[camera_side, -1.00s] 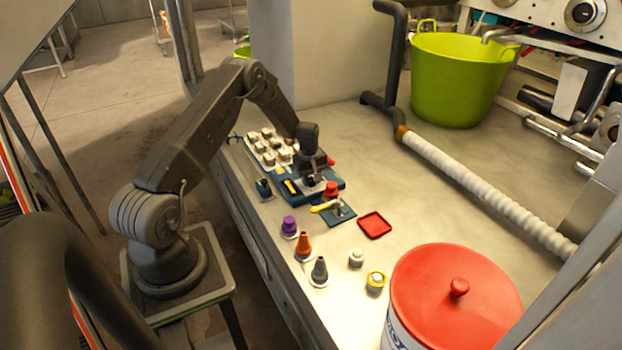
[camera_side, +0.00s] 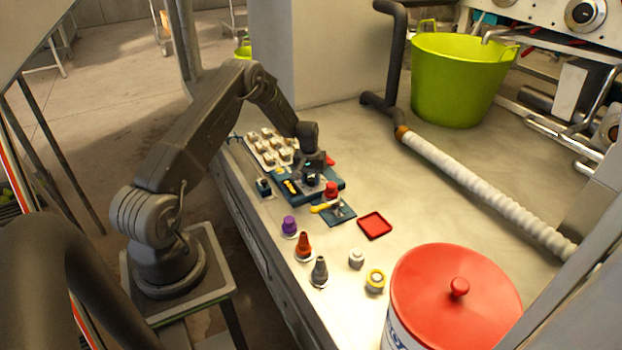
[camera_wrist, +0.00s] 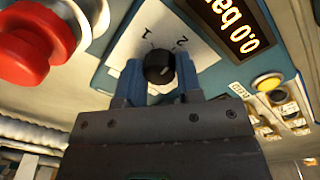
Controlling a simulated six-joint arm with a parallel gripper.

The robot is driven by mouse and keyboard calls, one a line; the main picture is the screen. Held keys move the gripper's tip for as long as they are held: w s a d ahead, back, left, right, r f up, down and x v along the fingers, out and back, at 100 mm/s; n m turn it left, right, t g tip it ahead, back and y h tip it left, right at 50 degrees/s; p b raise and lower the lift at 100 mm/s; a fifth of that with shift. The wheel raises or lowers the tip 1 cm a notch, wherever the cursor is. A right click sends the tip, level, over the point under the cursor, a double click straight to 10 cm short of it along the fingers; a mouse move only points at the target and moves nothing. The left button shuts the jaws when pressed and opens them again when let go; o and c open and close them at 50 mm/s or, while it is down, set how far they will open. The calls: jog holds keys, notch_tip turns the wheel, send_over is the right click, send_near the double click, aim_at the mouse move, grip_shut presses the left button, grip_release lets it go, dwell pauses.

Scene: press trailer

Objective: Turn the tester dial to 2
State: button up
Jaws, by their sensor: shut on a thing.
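The tester is a blue box (camera_side: 292,197) on the bench in the side view. In the wrist view its black round dial (camera_wrist: 159,68) sits on a white plate (camera_wrist: 125,47) printed with 1 and 2. My gripper (camera_wrist: 159,75) has one blue finger on each side of the dial and is shut on it. A small pale mark shows on the dial, but I cannot tell which number it points at. In the side view my gripper (camera_side: 312,172) is over the tester and hides the dial.
The side view shows a red tray (camera_side: 374,225), several small cones and knobs, and a red-lidded tub (camera_side: 440,290).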

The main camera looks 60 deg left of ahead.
aim_at(309, 179)
jog(key=shift+m, duration=0.6)
jog(key=o, duration=0.9)
jog(key=shift+o, duration=0.2)
notch_tip(309, 179, up, 14)
jog(key=shift+s+a, duration=0.25)
jog(key=shift+f, duration=0.1)
